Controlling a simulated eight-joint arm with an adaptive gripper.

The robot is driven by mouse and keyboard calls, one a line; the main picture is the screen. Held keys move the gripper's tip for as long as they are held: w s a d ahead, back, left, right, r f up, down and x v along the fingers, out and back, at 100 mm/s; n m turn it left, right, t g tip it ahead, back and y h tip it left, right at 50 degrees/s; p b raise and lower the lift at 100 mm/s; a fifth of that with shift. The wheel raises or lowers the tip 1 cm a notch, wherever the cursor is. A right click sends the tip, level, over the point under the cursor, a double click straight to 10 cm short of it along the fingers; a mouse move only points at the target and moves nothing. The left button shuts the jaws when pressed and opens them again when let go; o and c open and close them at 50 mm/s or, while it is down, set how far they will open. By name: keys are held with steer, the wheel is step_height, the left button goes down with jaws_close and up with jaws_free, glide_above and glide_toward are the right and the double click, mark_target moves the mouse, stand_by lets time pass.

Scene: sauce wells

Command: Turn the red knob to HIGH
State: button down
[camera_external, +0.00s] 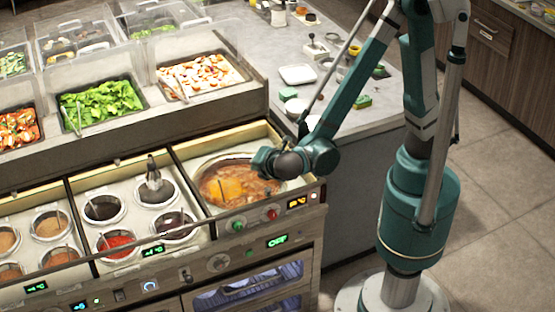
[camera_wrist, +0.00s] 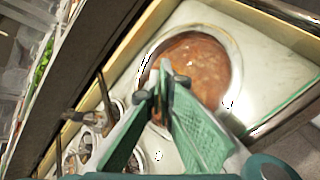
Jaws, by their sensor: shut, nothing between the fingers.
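The red knob (camera_external: 272,214) is small and sits on the front panel, right of a green knob (camera_external: 238,226) and left of an orange display (camera_external: 297,202). No HIGH mark is readable, and the knob's setting is too small to tell. My gripper (camera_external: 262,162) is over the round well of reddish-brown sauce (camera_external: 215,190), behind and above the red knob and apart from it. In the wrist view my gripper (camera_wrist: 167,88) points at the sauce well (camera_wrist: 205,60), its green fingers shut and empty. The red knob does not show in the wrist view.
Several smaller sauce wells with ladles, such as one with red sauce (camera_external: 117,242), stand left of the big well. Food trays (camera_external: 100,104) behind clear guards rise behind. The counter (camera_external: 335,115) carries small items.

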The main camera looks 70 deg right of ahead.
steer(key=s+a+f+n+t, duration=0.35)
steer(key=s+a, duration=0.45)
steer(key=a, duration=0.4)
steer(key=n+t+h+b, duration=0.1)
steer(key=n+b, duration=0.1)
steer(key=b, duration=0.3)
glide_toward(272, 206)
steer(key=shift+s+a+f, duration=0.25)
steer(key=shift+a+f, duration=0.55)
steer(key=shift+a, duration=0.25)
steer(key=shift+w+d, duration=0.1)
steer(key=shift+w, duration=0.05)
steer(key=shift+w+d, duration=2.3)
steer(key=shift+d, duration=0.05)
steer(key=shift+s+d, duration=0.1)
steer(key=shift+d, duration=0.15)
